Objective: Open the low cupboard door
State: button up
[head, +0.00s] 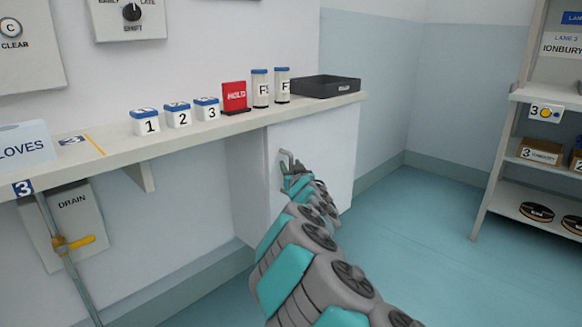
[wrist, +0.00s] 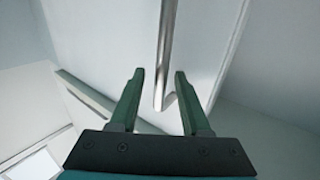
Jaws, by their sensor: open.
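The low cupboard is a white box under the right end of the shelf in the head view, with its pale door (head: 325,160) looking shut. A thin metal bar handle (head: 286,155) stands on the door's left part. My gripper (head: 293,180) is at the handle and partly hidden by my own arm. In the wrist view, my gripper (wrist: 159,72) is open, its two green fingers pointing at the door (wrist: 110,40).
The shelf (head: 200,135) above carries numbered pots, a red HOLD block (head: 234,96), two canisters and a black tray (head: 325,86). A drain panel (head: 70,220) with a yellow valve is at left. A rack (head: 500,150) stands at right. The floor (head: 420,230) between is clear.

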grip_shut()
dwell(1.4)
